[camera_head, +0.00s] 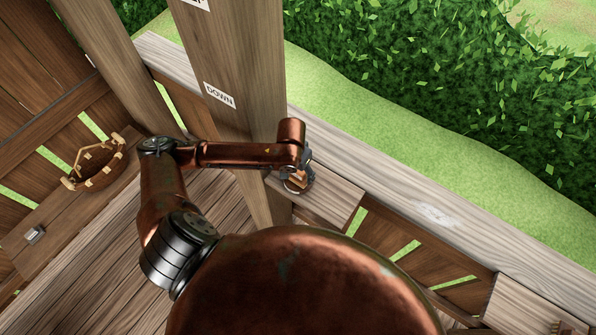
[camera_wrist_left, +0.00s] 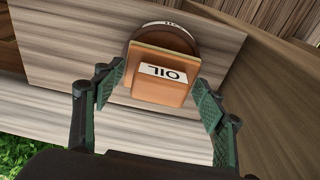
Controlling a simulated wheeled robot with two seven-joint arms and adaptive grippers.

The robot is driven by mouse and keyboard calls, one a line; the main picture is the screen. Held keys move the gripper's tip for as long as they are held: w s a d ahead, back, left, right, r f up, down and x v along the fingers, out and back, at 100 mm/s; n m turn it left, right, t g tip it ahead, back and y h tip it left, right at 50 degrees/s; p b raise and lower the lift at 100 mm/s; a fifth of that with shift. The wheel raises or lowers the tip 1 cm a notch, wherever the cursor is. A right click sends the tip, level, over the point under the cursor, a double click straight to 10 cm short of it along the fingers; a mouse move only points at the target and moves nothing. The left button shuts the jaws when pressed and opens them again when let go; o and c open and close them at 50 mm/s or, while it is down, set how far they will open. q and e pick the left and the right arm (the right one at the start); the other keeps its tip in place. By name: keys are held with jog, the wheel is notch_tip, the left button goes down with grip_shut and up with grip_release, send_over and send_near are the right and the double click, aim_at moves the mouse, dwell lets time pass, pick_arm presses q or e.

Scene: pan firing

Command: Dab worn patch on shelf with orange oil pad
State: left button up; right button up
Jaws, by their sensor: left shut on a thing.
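My left gripper (camera_head: 297,184) is above a small wooden ledge (camera_head: 338,205) beside the post. My right gripper is not in view.
A thick wooden post (camera_head: 240,60) with a DOWN label (camera_head: 219,95) stands left of the gripper. Another small ledge (camera_head: 520,305) is at lower right. The long shelf between looks clear.

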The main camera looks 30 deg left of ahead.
pick_arm(q)
jog(key=shift+f, duration=0.5)
dwell(0.7)
jog(key=shift+s+f+p, duration=0.15)
jog(key=shift+p, duration=0.3)
dwell(2.3)
notch_tip(320, 180, up, 3)
jog(key=p, duration=0.3)
jog(key=shift+f, duration=0.1)
jog(key=shift+r+p, duration=0.6)
jog(key=shift+r, duration=1.6)
